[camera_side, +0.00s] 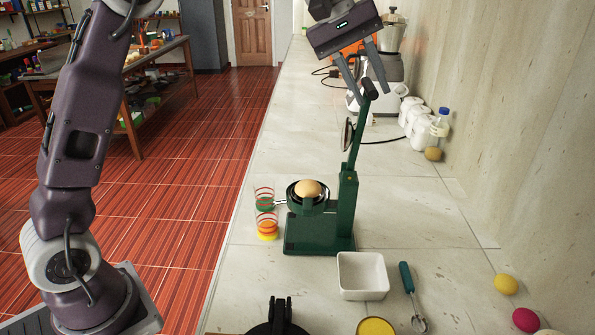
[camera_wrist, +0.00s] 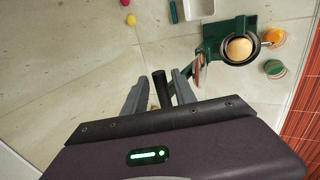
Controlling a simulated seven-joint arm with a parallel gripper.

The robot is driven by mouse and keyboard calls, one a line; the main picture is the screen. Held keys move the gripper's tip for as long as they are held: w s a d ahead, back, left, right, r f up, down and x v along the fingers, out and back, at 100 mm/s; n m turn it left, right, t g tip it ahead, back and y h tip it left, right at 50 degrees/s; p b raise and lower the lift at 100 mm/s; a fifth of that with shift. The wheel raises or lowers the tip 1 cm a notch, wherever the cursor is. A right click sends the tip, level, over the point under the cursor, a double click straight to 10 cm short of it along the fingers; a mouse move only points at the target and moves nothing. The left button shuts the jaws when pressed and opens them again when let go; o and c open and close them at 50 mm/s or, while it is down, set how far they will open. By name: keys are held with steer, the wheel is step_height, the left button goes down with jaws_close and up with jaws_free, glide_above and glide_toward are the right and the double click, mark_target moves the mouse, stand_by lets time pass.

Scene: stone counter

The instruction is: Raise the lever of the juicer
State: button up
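The green juicer (camera_side: 320,230) stands on the counter, with a round orange-tan fruit piece (camera_side: 308,188) in its cup. Its lever (camera_side: 356,140) points steeply up, leaning slightly right, and ends in a black grip (camera_side: 370,88). My gripper (camera_side: 371,95) is above the juicer, fingers pointing down and spread on either side of the grip. In the wrist view the black grip (camera_wrist: 160,90) shows between the two open fingers, with a gap to each. Whether a finger touches it I cannot tell. The juicer body (camera_wrist: 225,45) and fruit piece (camera_wrist: 239,49) also show there.
Striped glasses (camera_side: 266,222) stand left of the juicer. A white square bowl (camera_side: 362,278) and a green-handled utensil (camera_side: 408,280) lie in front. A blender-like appliance (camera_side: 385,75), white jars (camera_side: 413,118) and a blue-capped bottle (camera_side: 440,125) stand behind, near the wall.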

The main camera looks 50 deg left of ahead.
steer(key=shift+v, duration=2.5)
steer(key=s+m+y, duration=0.1)
steer(key=s+m, duration=0.1)
steer(key=s, duration=0.7)
steer(key=s+a+f+m+y, duration=0.1)
steer(key=s+f, duration=0.3)
steer(key=s, duration=0.4)
steer(key=s+a+f+m+t+y, duration=0.1)
steer(key=s+f+m, duration=0.2)
steer(key=s+f, duration=0.2)
steer(key=s+a+f+m+y, duration=0.1)
steer(key=s+f+m, duration=0.2)
steer(key=s, duration=0.8)
steer(key=shift+a+f, duration=0.3)
steer(key=shift+f, duration=0.4)
